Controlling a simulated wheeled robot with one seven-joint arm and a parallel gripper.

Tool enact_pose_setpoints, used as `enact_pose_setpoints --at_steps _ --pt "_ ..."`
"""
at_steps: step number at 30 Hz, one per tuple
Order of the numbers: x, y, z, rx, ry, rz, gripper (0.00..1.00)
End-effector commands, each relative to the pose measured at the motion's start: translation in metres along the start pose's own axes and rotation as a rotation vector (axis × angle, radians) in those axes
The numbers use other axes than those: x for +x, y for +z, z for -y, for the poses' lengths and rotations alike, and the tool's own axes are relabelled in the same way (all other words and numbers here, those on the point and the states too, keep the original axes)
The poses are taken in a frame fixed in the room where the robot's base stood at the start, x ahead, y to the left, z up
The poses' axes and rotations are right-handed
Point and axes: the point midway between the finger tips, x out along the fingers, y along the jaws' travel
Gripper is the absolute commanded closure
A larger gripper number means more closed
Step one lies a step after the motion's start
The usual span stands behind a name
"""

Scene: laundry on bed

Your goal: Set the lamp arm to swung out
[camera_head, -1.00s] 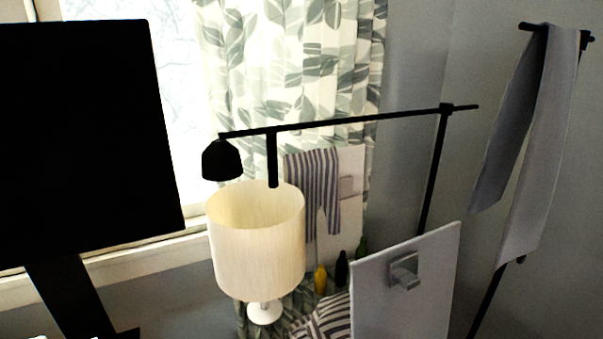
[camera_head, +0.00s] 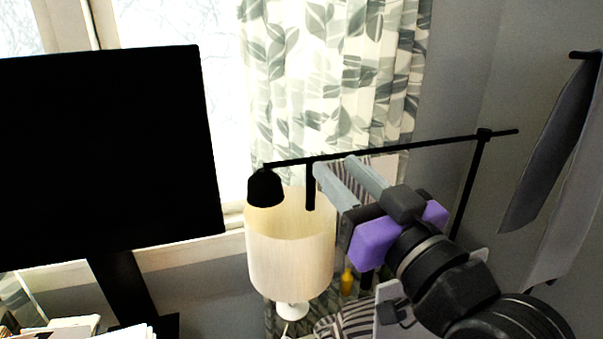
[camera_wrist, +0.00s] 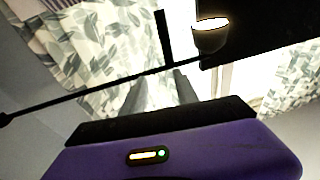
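The black lamp arm (camera_head: 400,147) runs nearly level from its upright post (camera_head: 470,185) at the right to a small black shade (camera_head: 265,188) at the left. A short black bar (camera_head: 311,188) hangs from it near the shade. My gripper (camera_head: 335,166) is at the arm, just right of the bar in the head view. Its grey fingers are apart with nothing visible between them. In the wrist view, the lamp arm (camera_wrist: 90,88) crosses just beyond my fingertips (camera_wrist: 160,80), with the bar (camera_wrist: 162,36) and shade (camera_wrist: 209,36) past it. Contact cannot be told.
A cream table lamp (camera_head: 290,258) stands below the black shade. A large black screen (camera_head: 110,155) is at the left. A leaf-patterned curtain (camera_head: 340,70) and window are behind. Grey cloth (camera_head: 560,150) hangs at the right.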

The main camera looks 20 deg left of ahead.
Motion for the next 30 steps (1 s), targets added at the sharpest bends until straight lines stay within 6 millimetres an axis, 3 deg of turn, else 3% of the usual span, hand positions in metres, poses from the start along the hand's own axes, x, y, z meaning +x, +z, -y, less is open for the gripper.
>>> enact_pose_setpoints --at_steps 3,7,11,24,30 --pt "0.001 0.028 0.010 0.006 -0.044 0.097 0.64" --pt "0.000 0.043 0.016 0.003 -0.070 0.157 0.64" --pt "0.006 0.047 0.017 -0.005 -0.074 0.174 0.64" --pt "0.065 0.056 0.021 -0.005 -0.072 0.173 0.64" --pt "0.075 0.059 0.021 -0.006 -0.071 0.171 0.64"
